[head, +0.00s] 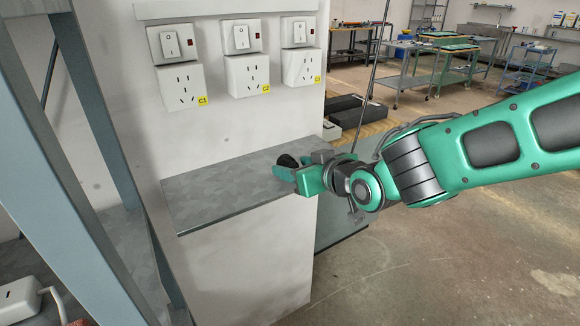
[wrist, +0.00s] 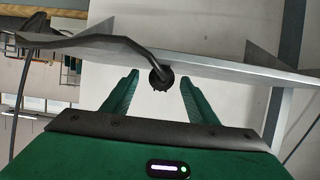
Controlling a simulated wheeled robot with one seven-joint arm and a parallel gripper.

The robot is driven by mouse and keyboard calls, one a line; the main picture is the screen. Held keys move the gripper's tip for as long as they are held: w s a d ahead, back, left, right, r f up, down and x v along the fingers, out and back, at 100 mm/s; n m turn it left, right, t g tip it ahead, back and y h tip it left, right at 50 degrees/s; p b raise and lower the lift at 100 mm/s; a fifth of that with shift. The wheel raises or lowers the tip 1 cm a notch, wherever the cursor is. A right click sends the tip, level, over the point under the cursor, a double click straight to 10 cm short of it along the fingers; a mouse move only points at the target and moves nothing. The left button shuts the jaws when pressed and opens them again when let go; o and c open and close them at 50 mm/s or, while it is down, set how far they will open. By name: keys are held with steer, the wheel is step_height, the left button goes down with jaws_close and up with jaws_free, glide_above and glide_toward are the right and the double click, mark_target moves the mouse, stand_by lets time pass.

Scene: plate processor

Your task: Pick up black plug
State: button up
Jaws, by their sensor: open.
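The black plug (wrist: 161,77) shows in the wrist view, at the edge of the grey shelf, with its black cable running off to the upper left. In the head view the black plug (head: 287,161) is partly hidden by my gripper at the right part of the shelf. My gripper (wrist: 160,95) is open, with a green finger on each side of the plug's position. In the head view my gripper (head: 284,172) is at the shelf's surface, close to the plug. Whether the fingers touch the plug I cannot tell.
The grey shelf (head: 205,197) has free room left of my gripper. Sockets marked C1 (head: 182,87), C2 (head: 247,76) and C3 (head: 302,67) are on the wall above, each with a switch. A blue-grey metal frame (head: 100,110) stands at left.

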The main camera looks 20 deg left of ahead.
steer(key=shift+x, duration=0.9)
steer(key=c, duration=1.2)
steer(key=shift+o, duration=0.2)
steer(key=shift+r, duration=0.1)
